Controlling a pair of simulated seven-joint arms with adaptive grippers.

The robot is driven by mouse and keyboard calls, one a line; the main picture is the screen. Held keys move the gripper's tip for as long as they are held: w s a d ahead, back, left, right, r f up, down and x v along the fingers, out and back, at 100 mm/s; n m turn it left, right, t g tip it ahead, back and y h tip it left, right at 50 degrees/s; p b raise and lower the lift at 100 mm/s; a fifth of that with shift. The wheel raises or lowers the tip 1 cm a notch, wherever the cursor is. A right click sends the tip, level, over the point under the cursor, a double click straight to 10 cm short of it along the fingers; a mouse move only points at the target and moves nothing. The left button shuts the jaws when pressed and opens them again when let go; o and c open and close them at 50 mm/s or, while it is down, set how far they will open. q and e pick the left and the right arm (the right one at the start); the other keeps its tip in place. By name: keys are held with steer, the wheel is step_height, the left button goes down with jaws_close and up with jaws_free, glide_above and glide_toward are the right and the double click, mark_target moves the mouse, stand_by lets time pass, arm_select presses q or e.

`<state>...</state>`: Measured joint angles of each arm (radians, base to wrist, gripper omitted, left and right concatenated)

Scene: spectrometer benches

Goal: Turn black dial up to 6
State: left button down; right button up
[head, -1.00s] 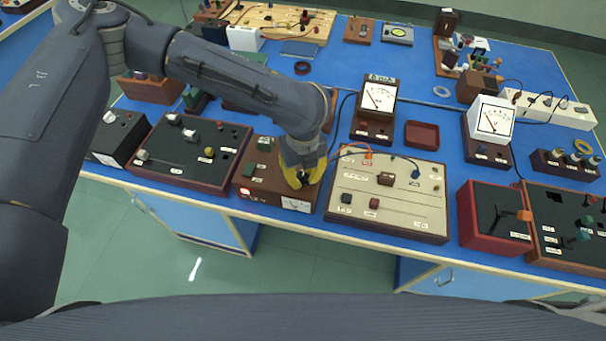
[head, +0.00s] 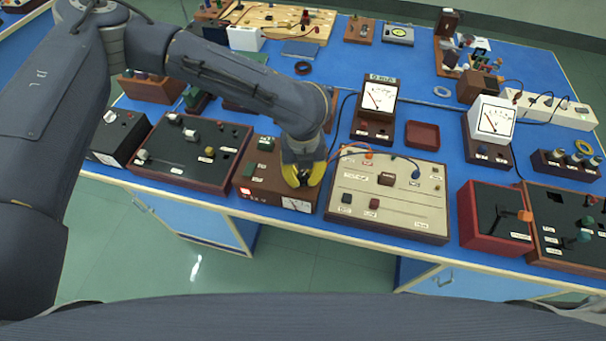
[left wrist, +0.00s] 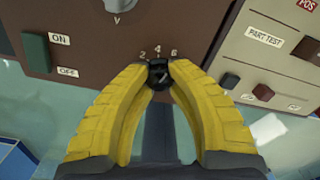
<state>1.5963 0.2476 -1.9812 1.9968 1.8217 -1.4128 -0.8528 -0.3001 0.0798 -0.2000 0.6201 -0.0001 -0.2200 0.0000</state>
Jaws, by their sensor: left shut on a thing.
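The black dial (left wrist: 159,75) sits on the front of a brown power unit (left wrist: 90,75), with the marks 2, 4 and 6 above it in the left wrist view. My left gripper (left wrist: 158,70) has its two yellow fingers closed around the dial. In the head view the same gripper (head: 303,177) points down at the right part of the brown unit (head: 262,188), and its fingers hide the dial there. A light line on the dial shows between the fingers, but I cannot tell which mark it points to. My right gripper is not in view.
A green switch (left wrist: 36,52) marked ON and OFF is left of the dial. A beige panel (head: 388,195) stands close on the right of the unit, and a black-topped board (head: 190,150) on the left. The blue bench's front edge is just below.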

mark_target(303, 176)
arm_select(q)
steer(key=c, duration=1.1)
jaws_free()
step_height(303, 176, up, 12)
